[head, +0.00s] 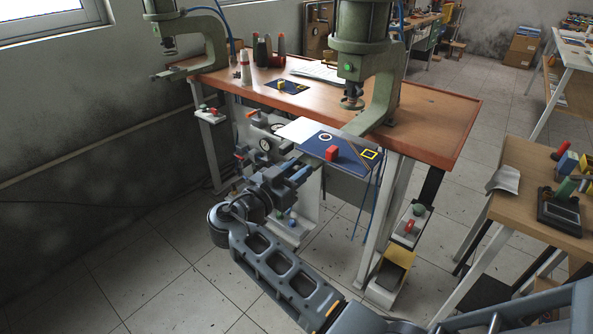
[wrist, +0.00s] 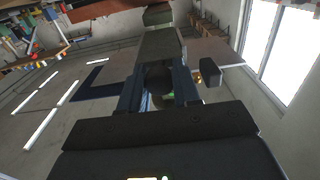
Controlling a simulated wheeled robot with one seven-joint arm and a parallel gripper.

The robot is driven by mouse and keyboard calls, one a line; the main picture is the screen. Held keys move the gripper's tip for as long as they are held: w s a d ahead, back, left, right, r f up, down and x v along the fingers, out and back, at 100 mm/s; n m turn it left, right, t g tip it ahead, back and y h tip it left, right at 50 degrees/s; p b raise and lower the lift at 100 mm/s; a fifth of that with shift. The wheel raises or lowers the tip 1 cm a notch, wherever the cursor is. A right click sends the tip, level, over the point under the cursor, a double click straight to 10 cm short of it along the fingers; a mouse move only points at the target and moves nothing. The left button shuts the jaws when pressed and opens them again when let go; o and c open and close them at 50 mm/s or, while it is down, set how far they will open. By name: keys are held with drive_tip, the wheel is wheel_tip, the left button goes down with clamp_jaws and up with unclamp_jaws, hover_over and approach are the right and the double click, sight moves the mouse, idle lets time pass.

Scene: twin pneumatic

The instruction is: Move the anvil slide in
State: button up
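The right green press (head: 367,55) stands on the orange-brown bench. I take the olive-grey bar in the wrist view (wrist: 160,45) to be its anvil slide; it runs away from my gripper towards the press. A dark round end or knob (wrist: 157,79) shows at the near end of the bar. My gripper (wrist: 158,92) has one dark blue finger on each side of this knob, and both seem to touch it. In the head view my gripper (head: 301,174) is at the bench's front edge, below and left of the press; the grip itself is hard to make out there.
A second press (head: 207,36) stands on the left. A side table (head: 530,159) stands right.

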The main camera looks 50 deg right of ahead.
clamp_jaws()
drive_tip(key=d+b, duration=0.1)
drive_tip(key=d, duration=0.1)
drive_tip(key=d+b, duration=0.2)
drive_tip(key=d, duration=0.1)
drive_tip(key=d+b, duration=0.2)
drive_tip(key=d, duration=0.1)
drive_tip(key=shift+w+f, duration=0.15)
drive_tip(key=shift+f, duration=0.1)
drive_tip(key=shift+d+r, duration=0.2)
drive_tip(key=shift+d, duration=0.15)
drive_tip(key=shift+o, duration=2.4)
unclamp_jaws()
